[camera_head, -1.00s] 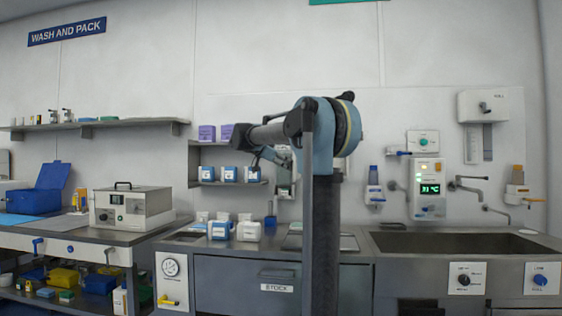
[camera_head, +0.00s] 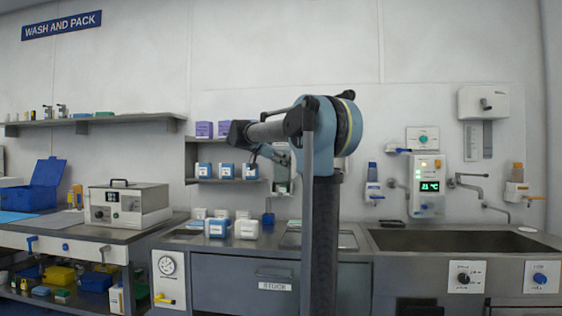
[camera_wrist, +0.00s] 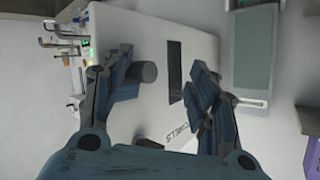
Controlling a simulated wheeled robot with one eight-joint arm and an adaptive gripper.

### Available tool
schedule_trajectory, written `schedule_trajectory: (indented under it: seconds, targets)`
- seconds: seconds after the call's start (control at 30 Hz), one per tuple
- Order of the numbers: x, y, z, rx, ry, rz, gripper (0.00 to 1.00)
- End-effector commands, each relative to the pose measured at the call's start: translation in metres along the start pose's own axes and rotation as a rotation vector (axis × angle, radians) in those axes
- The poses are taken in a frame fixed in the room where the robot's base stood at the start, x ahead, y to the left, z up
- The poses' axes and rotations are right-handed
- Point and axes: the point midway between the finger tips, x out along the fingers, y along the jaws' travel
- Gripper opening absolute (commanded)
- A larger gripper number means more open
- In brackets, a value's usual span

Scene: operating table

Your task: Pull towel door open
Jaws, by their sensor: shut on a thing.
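The towel door is a white panel (camera_wrist: 150,120) with "TOWELS" lettering, in the wrist view. It has a long dark slot (camera_wrist: 175,72) and a grey round knob (camera_wrist: 148,72). My gripper (camera_wrist: 165,85) has one blue-grey finger on each side of the panel's middle. The left finger is right beside the knob. The fingers are held on part of the door, likely the knob, but the exact contact is hard to see. In the head view my arm hides most of this spot, and the gripper itself is not clear.
A shelf with blue-and-white boxes (camera_head: 227,171) and purple boxes (camera_head: 204,129) is left of my arm. A counter with a "STOCK" drawer (camera_head: 245,284) lies below. A sink (camera_head: 450,239) is at right, and a grey panel (camera_wrist: 254,55) is near the gripper.

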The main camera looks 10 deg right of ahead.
Motion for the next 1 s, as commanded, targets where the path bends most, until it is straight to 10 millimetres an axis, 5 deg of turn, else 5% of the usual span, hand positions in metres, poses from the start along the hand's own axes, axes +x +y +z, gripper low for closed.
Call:
schedule_trajectory:
  seconds: [0.17,0.6,1.0]
  targets:
    - [-0.019,0.002,-0.002,0.004,-0.001,-0.005,0.39]
    - [-0.106,0.012,-0.011,0.011,0.006,-0.007,0.39]
    - [-0.130,0.012,-0.011,0.011,0.007,-0.005,0.39]
